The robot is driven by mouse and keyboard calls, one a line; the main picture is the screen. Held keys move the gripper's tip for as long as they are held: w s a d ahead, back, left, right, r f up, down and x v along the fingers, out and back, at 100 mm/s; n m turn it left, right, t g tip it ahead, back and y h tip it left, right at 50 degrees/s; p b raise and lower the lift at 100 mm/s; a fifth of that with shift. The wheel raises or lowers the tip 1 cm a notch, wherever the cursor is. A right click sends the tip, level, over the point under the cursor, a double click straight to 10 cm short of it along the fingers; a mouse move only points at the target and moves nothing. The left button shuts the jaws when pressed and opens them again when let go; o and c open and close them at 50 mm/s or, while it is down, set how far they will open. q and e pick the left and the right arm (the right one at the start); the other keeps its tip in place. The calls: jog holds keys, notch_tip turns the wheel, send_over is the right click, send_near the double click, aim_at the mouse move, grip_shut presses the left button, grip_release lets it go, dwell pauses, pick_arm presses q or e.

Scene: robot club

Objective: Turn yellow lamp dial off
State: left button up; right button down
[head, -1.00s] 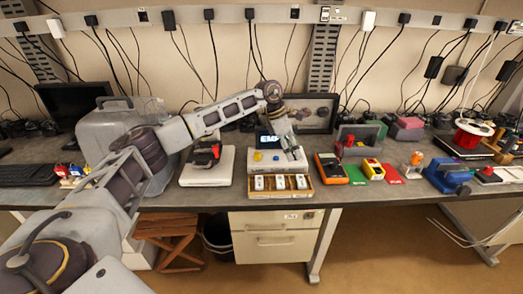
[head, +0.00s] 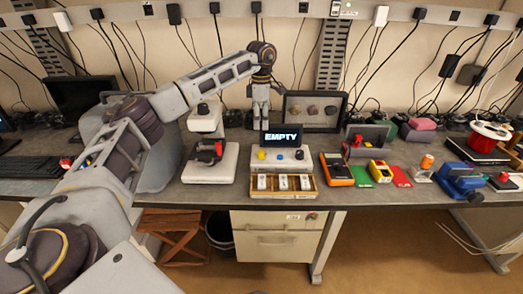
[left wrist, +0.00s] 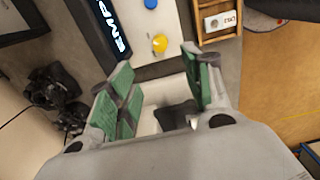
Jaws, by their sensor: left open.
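A yellow dial (head: 262,155) sits at the left of a white control panel (head: 290,166), with a blue dial and a grey knob to its right. The dark display (head: 282,138) behind them reads "EMPTY". In the left wrist view the yellow dial (left wrist: 160,44) and the blue dial (left wrist: 150,4) show beyond my fingers. My left gripper (head: 261,120) hangs pointing down, above and behind the panel's left part, apart from the dial. Its green-padded fingers (left wrist: 160,88) are spread and empty. My right gripper is out of view.
A wooden tray (head: 283,195) with white blocks stands in front of the panel. A white device (head: 209,172) with a red and black part is to the left. An orange meter (head: 337,170) is to the right. A framed rock display (head: 314,111) stands behind.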

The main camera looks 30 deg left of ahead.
pick_arm(q)
jog(key=shift+f, duration=1)
send_over(261, 151)
notch_tip(261, 151, down, 4)
jog(key=shift+s+d+f, duration=0.1)
notch_tip(261, 151, down, 6)
jog(key=shift+f+p, duration=0.1)
jog(key=shift+p, duration=0.3)
jog(key=shift+f, duration=0.7)
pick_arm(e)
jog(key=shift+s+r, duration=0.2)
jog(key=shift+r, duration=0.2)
pick_arm(q)
jog(key=c, duration=1.1)
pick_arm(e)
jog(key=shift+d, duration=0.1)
